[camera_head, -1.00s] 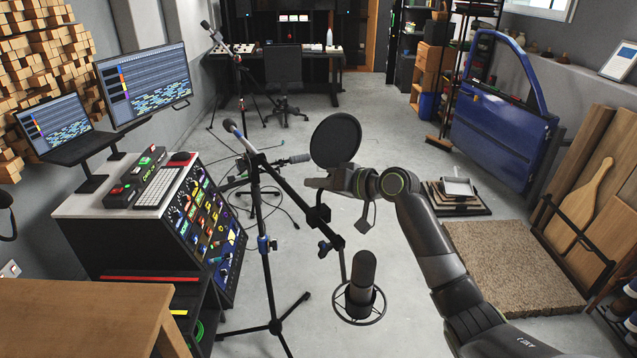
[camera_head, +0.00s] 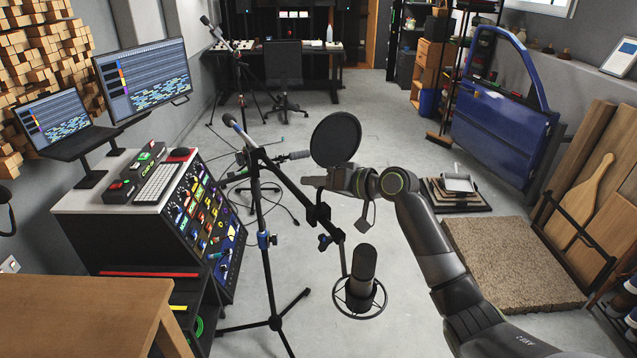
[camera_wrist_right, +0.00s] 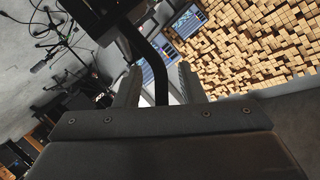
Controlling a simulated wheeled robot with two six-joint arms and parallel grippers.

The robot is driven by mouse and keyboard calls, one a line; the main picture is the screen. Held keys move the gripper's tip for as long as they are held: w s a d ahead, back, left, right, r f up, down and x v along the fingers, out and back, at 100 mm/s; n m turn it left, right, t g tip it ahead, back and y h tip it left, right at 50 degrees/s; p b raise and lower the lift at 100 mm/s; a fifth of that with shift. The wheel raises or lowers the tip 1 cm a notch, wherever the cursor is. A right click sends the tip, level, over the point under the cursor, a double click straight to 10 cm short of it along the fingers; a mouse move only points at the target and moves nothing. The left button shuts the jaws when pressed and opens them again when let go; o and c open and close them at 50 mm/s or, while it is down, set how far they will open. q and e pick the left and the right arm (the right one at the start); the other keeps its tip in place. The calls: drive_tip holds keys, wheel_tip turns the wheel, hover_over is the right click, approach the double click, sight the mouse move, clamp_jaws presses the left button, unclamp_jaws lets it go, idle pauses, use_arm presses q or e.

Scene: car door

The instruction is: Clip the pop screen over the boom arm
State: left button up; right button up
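The pop screen (camera_head: 336,139) is a black round disc. In the head view it stands upright just above my right gripper (camera_head: 313,182). The black boom arm (camera_head: 290,183) slopes down to the right from its stand, with its clamp just below the gripper. In the right wrist view a dark curved bar (camera_wrist_right: 157,68), apparently the pop screen's gooseneck, runs between my right gripper's fingers (camera_wrist_right: 158,78). The fingers are apart, with gaps beside the bar. Whether they grip a clip is hidden. My left gripper is in neither view.
A microphone (camera_head: 364,278) in a ring mount hangs below the boom's lower end. The tripod stand (camera_head: 268,260) spreads its legs on the floor. A mixing console (camera_head: 203,220) stands left, a wooden table (camera_head: 80,305) front left. A blue car door (camera_head: 500,130) leans at the right.

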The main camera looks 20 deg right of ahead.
drive_tip(key=shift+s+d+r, duration=0.1)
drive_tip(key=shift+s+d, duration=0.35)
drive_tip(key=b+v, duration=0.4)
drive_tip(key=v, duration=1.2)
